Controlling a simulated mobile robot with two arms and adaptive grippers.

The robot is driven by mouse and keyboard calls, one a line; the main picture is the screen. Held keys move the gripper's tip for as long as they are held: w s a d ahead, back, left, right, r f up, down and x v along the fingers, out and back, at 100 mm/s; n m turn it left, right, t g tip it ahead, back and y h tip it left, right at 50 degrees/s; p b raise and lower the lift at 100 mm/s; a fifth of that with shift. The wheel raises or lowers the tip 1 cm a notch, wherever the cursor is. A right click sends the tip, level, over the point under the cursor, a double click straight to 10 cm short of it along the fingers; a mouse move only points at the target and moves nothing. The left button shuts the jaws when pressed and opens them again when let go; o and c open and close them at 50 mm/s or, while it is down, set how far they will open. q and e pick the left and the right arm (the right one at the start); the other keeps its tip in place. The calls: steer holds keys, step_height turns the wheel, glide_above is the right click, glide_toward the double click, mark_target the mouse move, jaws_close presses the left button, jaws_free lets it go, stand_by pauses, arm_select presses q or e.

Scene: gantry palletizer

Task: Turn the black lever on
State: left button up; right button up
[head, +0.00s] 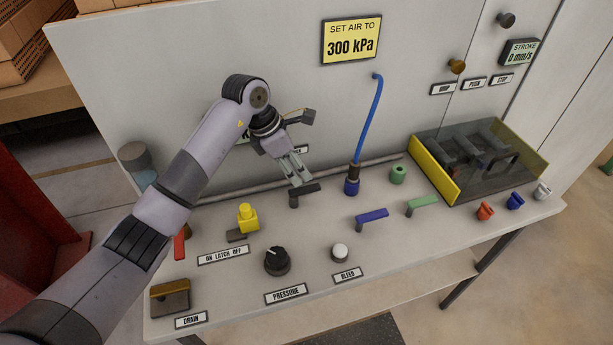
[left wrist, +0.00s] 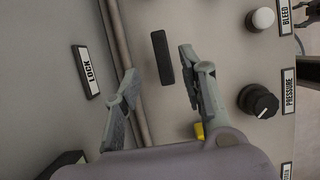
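The black lever (head: 306,189) is a short bar on a stub, standing on the light panel top near its back edge. In the left wrist view the black lever (left wrist: 162,57) shows as a dark bar lying between the lines of my two fingers. My left gripper (head: 296,178) is just above the lever, fingers pointing down at it. In the left wrist view the left gripper (left wrist: 158,64) is open, with a clear gap between its fingers and nothing held. Whether a finger touches the lever I cannot tell. My right gripper is not in view.
A blue hose (head: 367,120) and a pipe along the back wall stand near the lever.

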mark_target(309, 187)
arm_select(q)
steer(key=p+x, duration=0.1)
steer(key=x, duration=0.2)
steer(key=shift+s+d+f, duration=0.1)
steer(key=shift+d, duration=0.05)
steer(key=shift+x, duration=1.2)
steer(key=shift+d+f, duration=0.15)
steer(key=shift+f, duration=0.4)
steer(key=c, duration=0.6)
jaws_close()
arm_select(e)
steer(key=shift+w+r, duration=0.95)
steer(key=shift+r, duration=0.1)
